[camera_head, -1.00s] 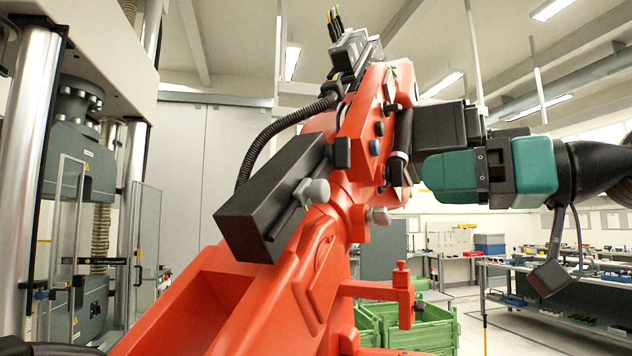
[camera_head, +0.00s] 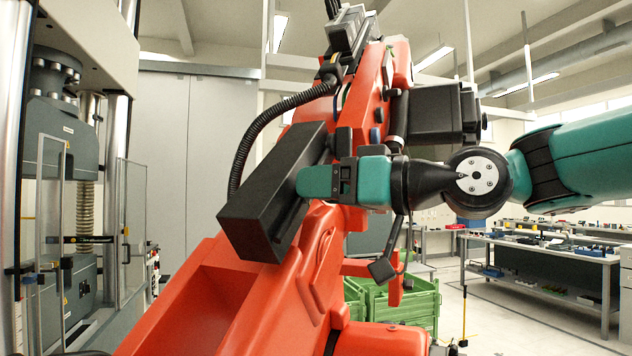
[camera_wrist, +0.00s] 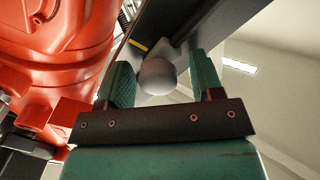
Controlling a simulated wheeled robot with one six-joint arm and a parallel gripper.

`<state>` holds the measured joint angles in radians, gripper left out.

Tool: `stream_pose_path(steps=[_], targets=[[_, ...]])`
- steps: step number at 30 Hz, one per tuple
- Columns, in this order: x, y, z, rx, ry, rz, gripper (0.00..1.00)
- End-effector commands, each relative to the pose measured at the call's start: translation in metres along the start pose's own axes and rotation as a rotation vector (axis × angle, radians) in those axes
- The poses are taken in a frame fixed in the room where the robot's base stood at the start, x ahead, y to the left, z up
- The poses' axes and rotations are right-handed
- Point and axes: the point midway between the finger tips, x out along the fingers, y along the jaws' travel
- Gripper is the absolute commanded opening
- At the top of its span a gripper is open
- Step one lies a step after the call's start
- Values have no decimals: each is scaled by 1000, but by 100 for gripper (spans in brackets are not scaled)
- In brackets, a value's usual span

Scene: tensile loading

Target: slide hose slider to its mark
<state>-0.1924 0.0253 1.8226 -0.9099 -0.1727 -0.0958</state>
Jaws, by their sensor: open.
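The slider's round grey knob (camera_wrist: 157,77) shows in the wrist view, against a dark long housing (camera_wrist: 235,25). A short yellow mark (camera_wrist: 138,45) lies on the dark surface just up and left of the knob. My gripper (camera_wrist: 160,68) is open, with one teal finger on each side of the knob; the left finger looks closer to it. I cannot tell whether either finger touches. In the head view my gripper (camera_head: 300,180) is at the right side of the black housing (camera_head: 272,190) on the orange robot arm, and it hides the knob.
The large orange robot arm (camera_head: 215,305) fills the middle, with a black corrugated hose (camera_head: 248,140) looping on its left. A testing machine (camera_head: 60,165) stands at the left. Green crates (camera_head: 410,305) and a workbench (camera_head: 540,258) are behind at the right.

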Motion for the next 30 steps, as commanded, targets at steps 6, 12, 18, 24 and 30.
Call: stream_pose_path(steps=[6, 12, 18, 24, 30], targets=[[-2, 2, 0, 0, 1, 4, 49], [-1, 2, 0, 0, -1, 4, 3], [-1, 4, 4, -1, -1, 4, 1], [0, 4, 0, 1, -3, 4, 1], [0, 4, 0, 2, -4, 5, 60]])
